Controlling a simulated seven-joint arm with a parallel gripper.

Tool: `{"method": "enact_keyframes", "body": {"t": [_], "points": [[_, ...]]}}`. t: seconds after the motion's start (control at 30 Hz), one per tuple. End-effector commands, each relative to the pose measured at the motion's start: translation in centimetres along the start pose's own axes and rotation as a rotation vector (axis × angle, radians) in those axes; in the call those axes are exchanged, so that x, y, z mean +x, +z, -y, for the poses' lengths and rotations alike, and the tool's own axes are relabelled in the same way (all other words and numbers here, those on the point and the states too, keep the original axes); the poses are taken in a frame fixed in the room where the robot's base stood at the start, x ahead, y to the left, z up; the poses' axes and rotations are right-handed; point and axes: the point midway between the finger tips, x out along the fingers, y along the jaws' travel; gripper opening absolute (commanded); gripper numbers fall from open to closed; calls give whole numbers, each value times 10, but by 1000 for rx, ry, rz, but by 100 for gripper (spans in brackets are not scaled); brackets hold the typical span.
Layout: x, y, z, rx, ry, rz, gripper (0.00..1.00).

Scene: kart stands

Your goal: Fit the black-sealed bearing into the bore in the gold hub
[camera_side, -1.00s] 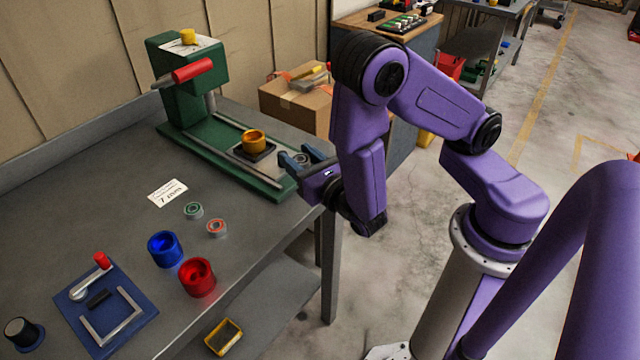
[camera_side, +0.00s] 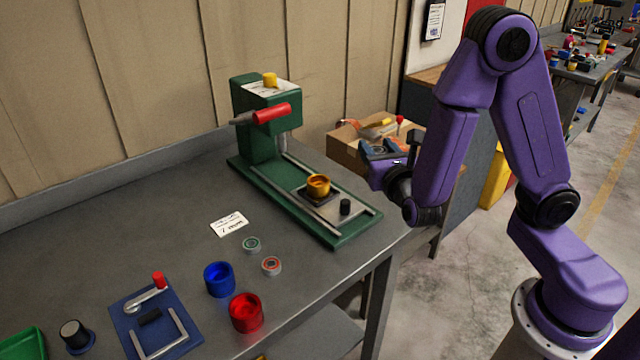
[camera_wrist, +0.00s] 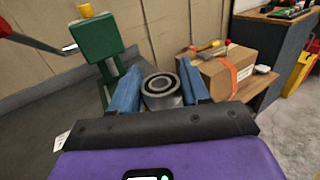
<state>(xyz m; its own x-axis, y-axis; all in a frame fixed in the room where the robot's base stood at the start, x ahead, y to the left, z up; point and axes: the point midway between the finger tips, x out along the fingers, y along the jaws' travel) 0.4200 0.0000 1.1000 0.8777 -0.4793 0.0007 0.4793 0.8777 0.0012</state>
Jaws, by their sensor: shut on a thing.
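My gripper (camera_side: 378,148) is raised in the air beyond the right end of the green press, in front of the cardboard box. In the wrist view its blue fingers are shut on a grey ring bearing (camera_wrist: 161,90) with a dark seal, its ringed face showing between the fingers. The gold hub (camera_side: 318,182) stands upright on a dark pad on the press bed, left of and below my gripper in the side view. Its top opening faces up; the inside of the bore is too small to make out. The hub is not seen in the wrist view.
Two small bearings, green-sealed (camera_side: 251,244) and red-sealed (camera_side: 271,266), lie near blue (camera_side: 219,280) and red (camera_side: 246,313) hubs. A cardboard box (camera_side: 347,150) stands behind.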

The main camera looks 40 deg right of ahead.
Motion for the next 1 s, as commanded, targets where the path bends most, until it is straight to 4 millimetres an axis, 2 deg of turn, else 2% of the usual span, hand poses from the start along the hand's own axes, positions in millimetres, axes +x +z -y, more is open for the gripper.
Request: {"method": "enact_keyframes", "body": {"t": [0.1, 0.3, 0.8, 1.0], "points": [[0, 25, 0, 10, -1, 1, 14], [0, 61, 0, 9, 0, 2, 14], [0, 115, 0, 5, 0, 1, 14], [9, 96, 36, -8, -190, -1, 14]]}}
